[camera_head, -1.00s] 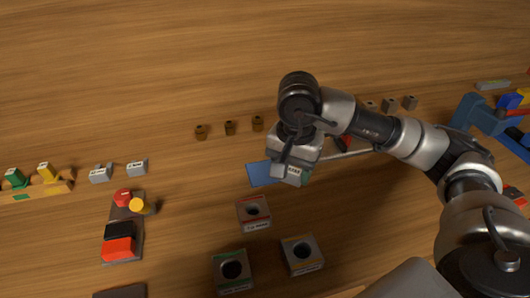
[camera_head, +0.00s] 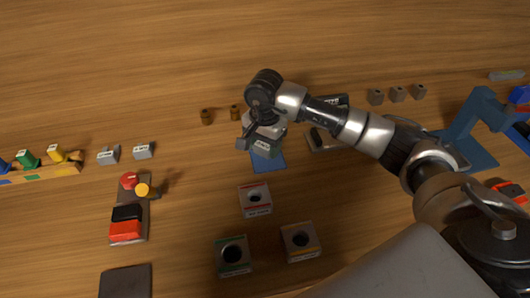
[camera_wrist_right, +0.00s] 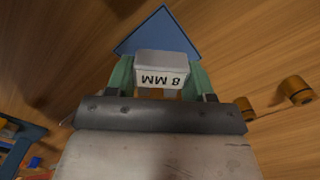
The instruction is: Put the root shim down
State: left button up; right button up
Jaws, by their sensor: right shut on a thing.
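The root shim, a grey block marked "8 MM", shows in the wrist view (camera_wrist_right: 162,64) between the two greenish fingers of my right gripper (camera_wrist_right: 160,82). In the head view the right gripper (camera_head: 262,146) is shut on it, over a blue mat (camera_head: 268,161). The mat also shows beyond the shim in the wrist view (camera_wrist_right: 160,28). I cannot tell whether the shim touches the mat. My left gripper is not in view.
Square blocks with round holes (camera_head: 255,199) stand in front of the mat. Small brown cylinders (camera_head: 207,117) are behind it. A red and black device (camera_head: 126,224) and two grey blocks (camera_head: 108,155) are at left. A blue stand (camera_head: 472,125) is at right. Bare wood lies behind.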

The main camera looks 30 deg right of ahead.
aim_at(265, 162)
notch_tip(265, 162, down, 3)
jog(key=shift+s+f+p, duration=0.1)
jog(key=shift+f+p, duration=0.1)
jog(key=shift+p, duration=0.3)
jog(key=shift+f, duration=0.3)
jog(key=o, duration=1)
jog(key=shift+r, duration=0.1)
jog(key=shift+r, duration=0.2)
notch_tip(265, 162, up, 10)
jog(key=shift+r+b, duration=0.25)
jog(key=shift+b, duration=0.9)
jog(key=shift+r, duration=0.65)
